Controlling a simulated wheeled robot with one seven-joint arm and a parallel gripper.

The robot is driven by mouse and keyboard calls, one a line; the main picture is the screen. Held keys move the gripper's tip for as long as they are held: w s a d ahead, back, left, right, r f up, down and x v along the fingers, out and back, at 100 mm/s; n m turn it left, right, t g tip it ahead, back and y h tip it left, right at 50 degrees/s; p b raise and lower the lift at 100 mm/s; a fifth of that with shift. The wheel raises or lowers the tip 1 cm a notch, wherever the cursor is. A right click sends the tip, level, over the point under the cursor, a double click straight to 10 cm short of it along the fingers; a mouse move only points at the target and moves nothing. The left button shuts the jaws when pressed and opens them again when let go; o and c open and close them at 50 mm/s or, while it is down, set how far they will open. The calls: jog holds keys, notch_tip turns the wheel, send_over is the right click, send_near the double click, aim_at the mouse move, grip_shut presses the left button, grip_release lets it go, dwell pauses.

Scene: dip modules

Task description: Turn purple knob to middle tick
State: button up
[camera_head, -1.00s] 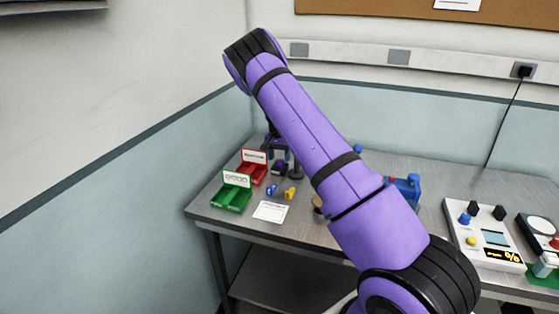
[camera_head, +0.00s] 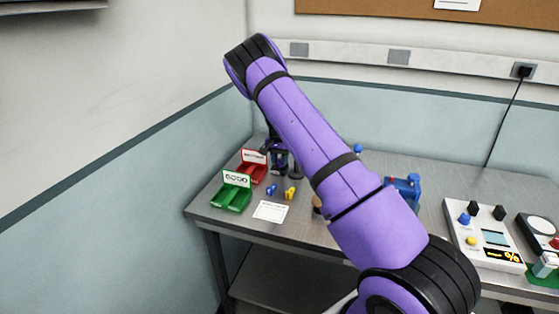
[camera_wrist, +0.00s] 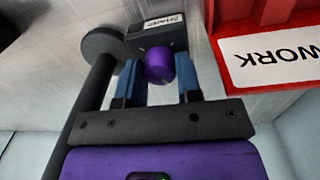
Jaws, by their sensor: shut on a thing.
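The purple knob (camera_wrist: 159,66) sits on the face of a small black module (camera_wrist: 155,38) with a white label, in the wrist view. My gripper (camera_wrist: 158,78) has its two blue fingers on either side of the knob, shut on it. The tick marks and the knob's pointer are too small or hidden to read. In the head view my gripper (camera_head: 279,158) is low at the back left of the table and covers most of the module.
A red bin (camera_head: 256,177) and a green bin (camera_head: 229,201) stand left of my gripper. A dark post (camera_wrist: 92,110) is close beside it. Blue (camera_head: 271,189) and yellow (camera_head: 290,192) pieces and a white card (camera_head: 270,211) lie in front. A white control panel (camera_head: 484,240) is at right.

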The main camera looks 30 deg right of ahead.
aim_at(278, 160)
jog(key=shift+m, duration=1)
jog(key=o, duration=0.9)
jog(key=shift+o, duration=0.2)
notch_tip(278, 160, up, 11)
jog(key=shift+w+a, duration=0.15)
jog(key=shift+w, duration=0.1)
jog(key=shift+f, duration=0.1)
